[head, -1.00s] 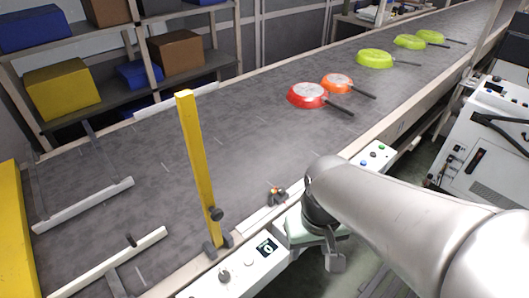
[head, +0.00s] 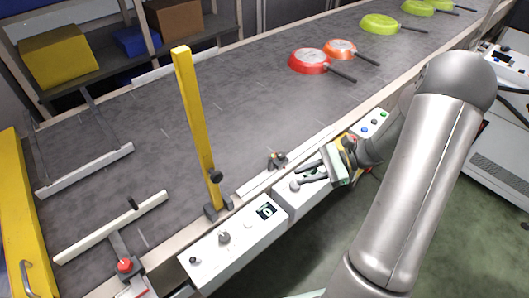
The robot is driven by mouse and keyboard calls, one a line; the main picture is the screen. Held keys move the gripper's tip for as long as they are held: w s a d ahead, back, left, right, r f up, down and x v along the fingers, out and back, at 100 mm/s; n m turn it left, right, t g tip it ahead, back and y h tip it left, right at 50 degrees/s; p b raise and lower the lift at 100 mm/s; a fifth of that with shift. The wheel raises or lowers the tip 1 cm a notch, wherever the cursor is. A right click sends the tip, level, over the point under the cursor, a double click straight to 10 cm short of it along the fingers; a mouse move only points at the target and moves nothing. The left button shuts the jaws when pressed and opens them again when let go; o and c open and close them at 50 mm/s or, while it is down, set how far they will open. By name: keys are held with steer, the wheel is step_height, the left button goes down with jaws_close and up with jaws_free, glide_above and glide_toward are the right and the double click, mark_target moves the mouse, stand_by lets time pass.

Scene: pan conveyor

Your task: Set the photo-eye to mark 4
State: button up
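A small dark fitting with a brownish part (head: 277,160) sits on the pale rail (head: 300,158) along the conveyor's near edge; it looks like the photo-eye, but I cannot be sure. No mark numbers are readable on the rail. My gripper (head: 299,175) is just right of and nearer than this fitting, over the near-side control box, its fingers pointing left. The two fingers look apart with nothing between them. I see no clear contact with the fitting.
A yellow post (head: 195,130) with a black knob stands left of the fitting. A control panel (head: 235,240) with knobs and a display lies in front. Red (head: 308,61), orange (head: 341,49) and several green pans sit farther up the belt (head: 260,110).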

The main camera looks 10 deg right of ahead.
mark_target(270, 168)
steer(key=w+d+f+m+t, duration=0.1)
steer(key=d+m+t, duration=0.1)
steer(key=w+d+f+m+t+y, duration=0.1)
steer(key=d+f+m+t, duration=0.1)
steer(key=d, duration=0.1)
steer(key=w+d+f+m+t+y, duration=0.1)
steer(key=w+d+f+m+t, duration=0.1)
steer(key=d+t, duration=0.1)
steer(key=shift+m, duration=0.4)
steer(key=p+x, duration=0.3)
steer(key=x, duration=1.4)
steer(key=shift+r+p, duration=0.1)
steer(key=shift+p, duration=0.3)
jaws_close()
